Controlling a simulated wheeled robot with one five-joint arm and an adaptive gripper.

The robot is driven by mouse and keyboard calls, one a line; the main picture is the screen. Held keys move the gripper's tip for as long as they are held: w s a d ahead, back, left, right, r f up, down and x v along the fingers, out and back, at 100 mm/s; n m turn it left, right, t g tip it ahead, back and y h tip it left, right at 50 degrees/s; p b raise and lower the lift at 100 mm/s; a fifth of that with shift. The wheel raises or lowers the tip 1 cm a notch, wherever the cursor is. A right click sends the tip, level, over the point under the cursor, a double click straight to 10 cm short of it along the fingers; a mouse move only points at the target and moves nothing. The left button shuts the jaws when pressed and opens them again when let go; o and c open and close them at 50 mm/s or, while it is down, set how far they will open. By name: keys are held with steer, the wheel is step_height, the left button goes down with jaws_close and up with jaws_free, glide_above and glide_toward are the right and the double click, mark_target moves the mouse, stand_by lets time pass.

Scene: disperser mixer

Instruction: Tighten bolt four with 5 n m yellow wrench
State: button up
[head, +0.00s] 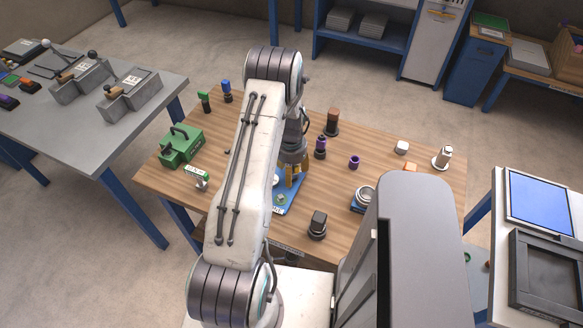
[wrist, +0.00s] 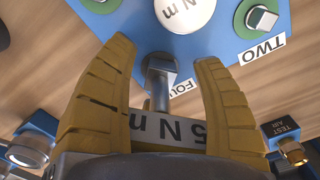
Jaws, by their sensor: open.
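My gripper (wrist: 163,52) has yellow fingers, spread apart, pointing at a blue plate (wrist: 225,45) in the wrist view. Between them lies a pale bar (wrist: 175,132) marked "5 N m", upside down; I cannot tell whether the fingers touch it. A grey metal post with a squared head (wrist: 161,72) stands between the fingertips beside the "FOUR" label (wrist: 183,88). I cannot tell whether it is bolt four or part of the wrench. In the head view, my gripper (head: 291,175) is low over the blue plate (head: 289,205), partly hidden by my arm.
The "TWO" bolt (wrist: 262,18) sits on a green disc, near a white round piece (wrist: 185,10) marked "N m". On the wooden table (head: 385,140) stand a green case (head: 181,146), a dark block (head: 317,224) and several small parts. Grey side table (head: 150,110) is left.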

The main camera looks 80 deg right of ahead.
steer(key=shift+o, duration=0.3)
jaws_close()
stand_by(0.8)
steer(key=shift+f+m, duration=0.1)
steer(key=shift+m, duration=0.2)
steer(key=m+b, duration=0.2)
steer(key=m, duration=0.1)
steer(key=shift+m+b, duration=0.35)
steer(key=shift+m, duration=0.65)
steer(key=shift+m+b, duration=0.3)
steer(key=shift+b, duration=0.05)
